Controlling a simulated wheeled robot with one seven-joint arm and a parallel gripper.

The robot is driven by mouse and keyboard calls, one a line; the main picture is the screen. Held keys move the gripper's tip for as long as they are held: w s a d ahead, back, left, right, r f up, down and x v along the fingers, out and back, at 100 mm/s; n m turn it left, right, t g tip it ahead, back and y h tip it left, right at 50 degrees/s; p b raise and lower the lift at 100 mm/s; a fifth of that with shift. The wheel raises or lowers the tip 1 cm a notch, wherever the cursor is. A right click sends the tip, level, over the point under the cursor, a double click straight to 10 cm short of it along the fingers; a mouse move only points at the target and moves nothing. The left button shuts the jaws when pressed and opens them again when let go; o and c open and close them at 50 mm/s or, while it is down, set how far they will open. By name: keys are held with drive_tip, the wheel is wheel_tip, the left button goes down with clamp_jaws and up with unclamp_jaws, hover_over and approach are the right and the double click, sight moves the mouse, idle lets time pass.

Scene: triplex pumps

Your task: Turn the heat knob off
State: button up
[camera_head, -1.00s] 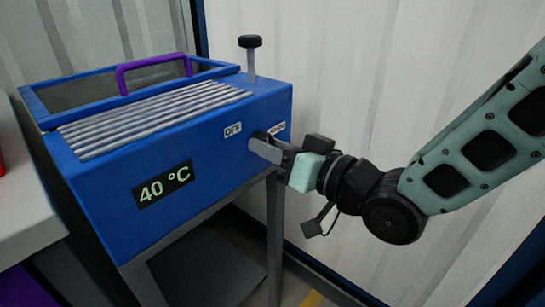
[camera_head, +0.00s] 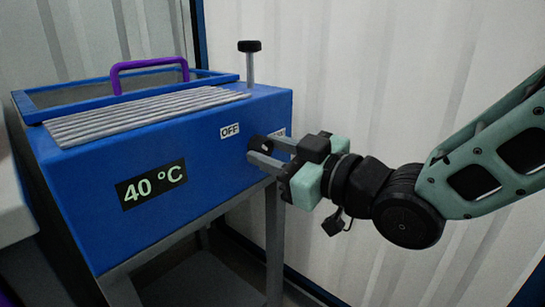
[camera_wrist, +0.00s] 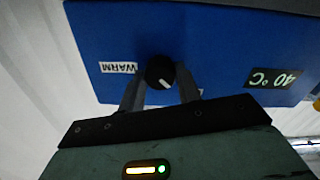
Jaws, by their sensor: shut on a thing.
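The black round heat knob (camera_head: 260,143) sits on the front of the blue heater box (camera_head: 205,150), between an OFF label (camera_head: 230,130) and a label mostly hidden by my gripper. In the wrist view the knob (camera_wrist: 160,72) has a white pointer mark, with an upside-down WARM label (camera_wrist: 118,67) at its left. Another label at its right is mostly covered by a finger. My gripper (camera_head: 264,153) is shut on the knob, one finger on each side. The display (camera_head: 152,185) reads 40 °C.
The box has a ribbed grey top (camera_head: 145,115), a purple handle (camera_head: 150,67) and a black-capped post (camera_head: 250,62). It stands on a grey frame (camera_head: 274,240). A pale corrugated wall (camera_head: 370,70) is behind. A light-coloured surface (camera_head: 18,215) is at the left edge.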

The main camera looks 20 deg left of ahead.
drive_tip(key=shift+f, duration=0.1)
idle(0.3)
drive_tip(key=o, duration=1)
drive_tip(key=shift+c, duration=0.2)
drive_tip(key=b+v, duration=0.8)
drive_tip(key=v, duration=0.9)
drive_tip(key=shift+d+b, duration=0.2)
drive_tip(key=shift+b, duration=0.15)
